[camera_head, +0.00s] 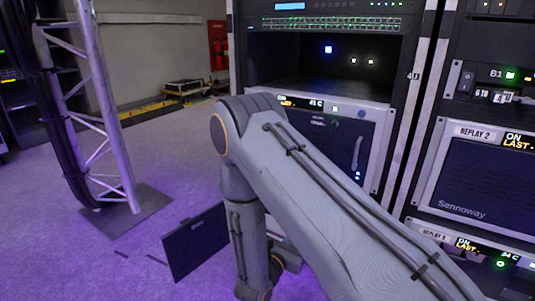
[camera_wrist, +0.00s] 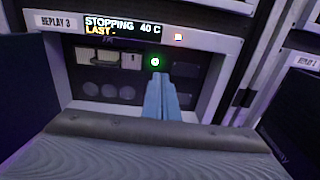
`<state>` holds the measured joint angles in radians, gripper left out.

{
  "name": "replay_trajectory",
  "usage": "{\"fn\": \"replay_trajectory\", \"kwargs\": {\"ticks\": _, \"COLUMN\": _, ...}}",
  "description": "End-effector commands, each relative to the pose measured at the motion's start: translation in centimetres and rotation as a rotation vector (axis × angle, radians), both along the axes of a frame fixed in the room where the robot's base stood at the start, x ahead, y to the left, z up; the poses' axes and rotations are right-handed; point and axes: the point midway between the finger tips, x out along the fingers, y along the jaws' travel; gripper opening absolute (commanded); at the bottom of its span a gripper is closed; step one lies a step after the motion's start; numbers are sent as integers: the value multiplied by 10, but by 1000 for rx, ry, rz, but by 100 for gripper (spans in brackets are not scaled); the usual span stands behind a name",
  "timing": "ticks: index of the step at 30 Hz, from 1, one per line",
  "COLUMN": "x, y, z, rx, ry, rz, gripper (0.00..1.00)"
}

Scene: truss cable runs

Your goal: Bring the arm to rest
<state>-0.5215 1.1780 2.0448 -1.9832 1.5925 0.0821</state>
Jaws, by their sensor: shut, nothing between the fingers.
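My gripper (camera_wrist: 160,82) shows in the wrist view as two bluish fingers, shut together with nothing between them. Its tips point at a rack unit labelled REPLAY 3 (camera_wrist: 60,22), just below a round green-lit button (camera_wrist: 155,62). I cannot tell whether the tips touch the panel. The unit's display (camera_wrist: 122,27) reads STOPPING 40 C and LAST. In the head view my arm (camera_head: 290,175) reaches up from the lower right, bends at the elbow and hangs down in front of the racks. My gripper is not discernible there.
Equipment racks with units such as REPLAY 2 (camera_head: 478,135) stand close at the right. A truss tower (camera_head: 100,90) with black cables stands on a floor plate at the left. A dark flat panel (camera_head: 196,241) is beside my arm. Purple-lit floor (camera_head: 120,265) is open at the left.

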Motion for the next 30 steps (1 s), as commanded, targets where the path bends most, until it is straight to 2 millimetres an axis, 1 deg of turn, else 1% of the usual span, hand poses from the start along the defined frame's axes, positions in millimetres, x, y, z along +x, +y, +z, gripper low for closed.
{"fn": "replay_trajectory", "kwargs": {"ticks": 1, "x": -1, "y": -3, "z": 15, "rx": 17, "ry": -11, "rz": -35, "gripper": 0}}
{"fn": "replay_trajectory", "kwargs": {"ticks": 4, "x": -13, "y": -13, "z": 46, "rx": 68, "ry": -27, "rz": -143, "gripper": 0}}
{"fn": "replay_trajectory", "kwargs": {"ticks": 6, "x": -26, "y": -22, "z": 68, "rx": 118, "ry": -36, "rz": -233, "gripper": 0}}
{"fn": "replay_trajectory", "kwargs": {"ticks": 8, "x": -39, "y": -28, "z": 85, "rx": 165, "ry": -43, "rz": -309, "gripper": 0}}
{"fn": "replay_trajectory", "kwargs": {"ticks": 9, "x": -49, "y": -31, "z": 95, "rx": 199, "ry": -48, "rz": -361, "gripper": 0}}
{"fn": "replay_trajectory", "kwargs": {"ticks": 12, "x": -76, "y": -37, "z": 118, "rx": 294, "ry": -56, "rz": -482, "gripper": 0}}
{"fn": "replay_trajectory", "kwargs": {"ticks": 17, "x": -124, "y": -38, "z": 145, "rx": 467, "ry": -64, "rz": -666, "gripper": 0}}
{"fn": "replay_trajectory", "kwargs": {"ticks": 20, "x": -156, "y": -33, "z": 158, "rx": 587, "ry": -66, "rz": -774, "gripper": 0}}
{"fn": "replay_trajectory", "kwargs": {"ticks": 23, "x": -187, "y": -22, "z": 167, "rx": 717, "ry": -65, "rz": -876, "gripper": 0}}
{"fn": "replay_trajectory", "kwargs": {"ticks": 24, "x": -199, "y": -17, "z": 171, "rx": 773, "ry": -63, "rz": -915, "gripper": 0}}
{"fn": "replay_trajectory", "kwargs": {"ticks": 26, "x": -217, "y": -8, "z": 175, "rx": 857, "ry": -60, "rz": -973, "gripper": 0}}
{"fn": "replay_trajectory", "kwargs": {"ticks": 30, "x": -257, "y": 19, "z": 185, "rx": 1059, "ry": -45, "rz": -1098, "gripper": 0}}
